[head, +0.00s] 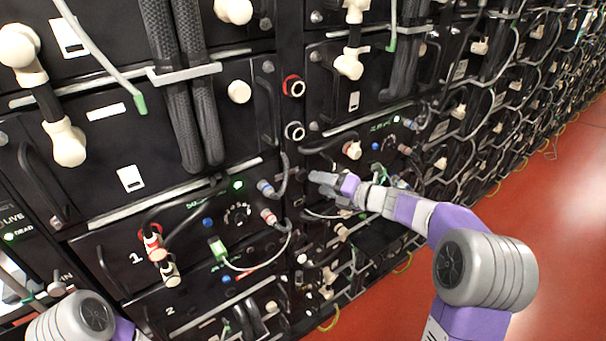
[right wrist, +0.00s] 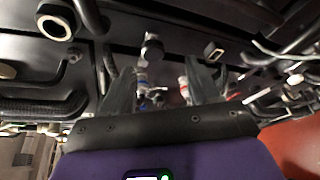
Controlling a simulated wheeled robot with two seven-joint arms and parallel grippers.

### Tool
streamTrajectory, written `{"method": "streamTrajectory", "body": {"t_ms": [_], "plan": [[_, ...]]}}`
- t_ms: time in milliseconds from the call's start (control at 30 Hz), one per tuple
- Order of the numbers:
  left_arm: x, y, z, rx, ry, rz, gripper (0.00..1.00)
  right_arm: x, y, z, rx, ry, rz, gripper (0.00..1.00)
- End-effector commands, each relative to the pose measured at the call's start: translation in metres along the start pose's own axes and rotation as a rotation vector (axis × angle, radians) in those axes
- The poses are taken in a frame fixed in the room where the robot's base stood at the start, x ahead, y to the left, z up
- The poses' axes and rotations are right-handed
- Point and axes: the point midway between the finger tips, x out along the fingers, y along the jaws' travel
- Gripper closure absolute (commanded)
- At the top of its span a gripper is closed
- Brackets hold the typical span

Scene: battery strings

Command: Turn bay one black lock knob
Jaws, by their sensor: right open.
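Bay one is the black panel marked "1" (head: 135,258) at lower left in the head view. On it, a connector with a red band (head: 153,243) sits above a pale connector with a dark band (head: 170,272); I cannot tell for sure which part is the black lock knob. My right gripper (head: 322,184) is to the right of bay one, near the rack front and apart from these connectors. In the right wrist view its two dark fingers (right wrist: 160,82) are spread, with nothing held between them. My left gripper is out of view; only part of my left arm shows at the bottom left.
A red-ringed socket (head: 293,86) and a black-ringed socket (head: 294,131) are on the post above my right gripper. Grey plugs (head: 267,187) and looped cables stick out from bay one's right side. More racks run to the right. The red floor (head: 560,200) is clear.

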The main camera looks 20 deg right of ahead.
Motion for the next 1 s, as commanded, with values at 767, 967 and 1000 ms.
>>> {"method": "streamTrajectory", "body": {"t_ms": [767,967,1000], "plan": [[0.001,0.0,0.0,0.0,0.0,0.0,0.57,0.068,0.01,0.005,-0.099,0.015,0.004,0.39],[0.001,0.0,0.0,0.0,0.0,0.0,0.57,0.068,0.01,0.005,-0.098,0.014,0.004,0.39],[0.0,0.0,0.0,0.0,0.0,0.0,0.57,0.068,0.01,0.005,-0.098,0.014,0.004,0.44]]}}
